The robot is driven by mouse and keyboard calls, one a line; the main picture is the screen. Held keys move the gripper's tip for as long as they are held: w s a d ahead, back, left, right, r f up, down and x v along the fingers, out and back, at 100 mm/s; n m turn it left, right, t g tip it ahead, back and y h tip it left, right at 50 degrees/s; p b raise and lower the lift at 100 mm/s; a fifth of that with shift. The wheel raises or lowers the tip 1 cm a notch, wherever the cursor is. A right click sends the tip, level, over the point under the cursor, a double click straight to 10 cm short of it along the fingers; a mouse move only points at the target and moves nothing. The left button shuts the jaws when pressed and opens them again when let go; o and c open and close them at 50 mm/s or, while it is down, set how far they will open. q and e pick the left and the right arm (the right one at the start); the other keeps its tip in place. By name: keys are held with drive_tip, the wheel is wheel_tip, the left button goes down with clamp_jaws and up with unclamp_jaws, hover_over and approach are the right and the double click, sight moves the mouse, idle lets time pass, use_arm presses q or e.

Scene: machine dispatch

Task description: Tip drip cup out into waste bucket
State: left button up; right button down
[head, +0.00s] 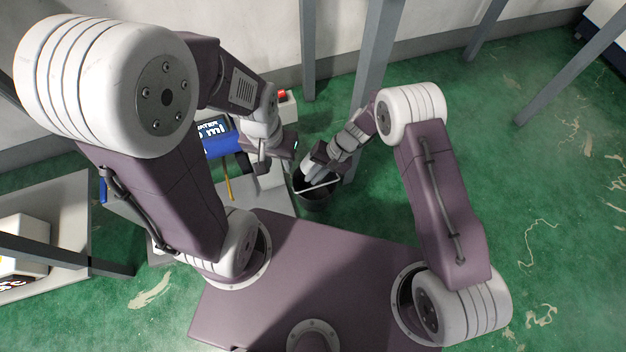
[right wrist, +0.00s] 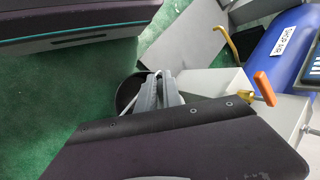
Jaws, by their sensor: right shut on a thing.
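The waste bucket (head: 316,203) is a dark round pail with a thin white handle, standing on the floor beside the machine. Part of its dark rim and wall (right wrist: 125,92) shows in the right wrist view. My right gripper (head: 311,177) reaches down to the bucket's top. In the right wrist view its grey fingers (right wrist: 164,76) are shut where the white handle meets them, and they seem to hold that handle. My left gripper (head: 264,168) is over the machine's front, left of the bucket; its jaws are too small to read. I cannot make out a drip cup in either view.
The machine has a blue body (right wrist: 285,48) with a label, an orange lever (right wrist: 264,88), a yellow bent rod (head: 228,186) and a pale box-like part (right wrist: 215,85). A grey post (head: 372,60) stands behind the bucket. The green floor at the right is open.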

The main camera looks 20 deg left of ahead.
drive_tip(key=shift+w+d+f+g+y+b, duration=0.1)
drive_tip(key=shift+f+g+y+b, duration=0.1)
drive_tip(key=shift+g+y+b, duration=0.35)
drive_tip(key=y+b, duration=0.1)
drive_tip(key=b, duration=0.2)
drive_tip(key=g+y+b, duration=0.1)
drive_tip(key=y+b, duration=0.1)
drive_tip(key=b, duration=0.1)
drive_tip(key=shift+a+f+g, duration=0.2)
drive_tip(key=shift+f+g, duration=0.05)
drive_tip(key=shift+f, duration=0.15)
drive_tip(key=g+y+b, duration=0.1)
drive_tip(key=b, duration=0.2)
drive_tip(key=g+y+b, duration=0.1)
drive_tip(key=y+b, duration=0.1)
drive_tip(key=b, duration=0.1)
drive_tip(key=shift+s+a+f+b, duration=0.15)
drive_tip(key=shift+s+f+b, duration=0.05)
drive_tip(key=shift+f+b, duration=0.2)
drive_tip(key=shift+w+d+f+g+y+b, duration=0.15)
drive_tip(key=shift+d+g+y+b, duration=0.1)
drive_tip(key=shift+g+y+b, duration=0.5)
drive_tip(key=shift+w+d+f+g+y+b, duration=0.15)
drive_tip(key=shift+d+g+y+b, duration=0.2)
drive_tip(key=shift+y+b, duration=0.7)
drive_tip(key=shift+w+d+f+g+y+b, duration=0.15)
drive_tip(key=shift+g+y+b, duration=0.55)
drive_tip(key=shift+b, duration=0.3)
idle(0.5)
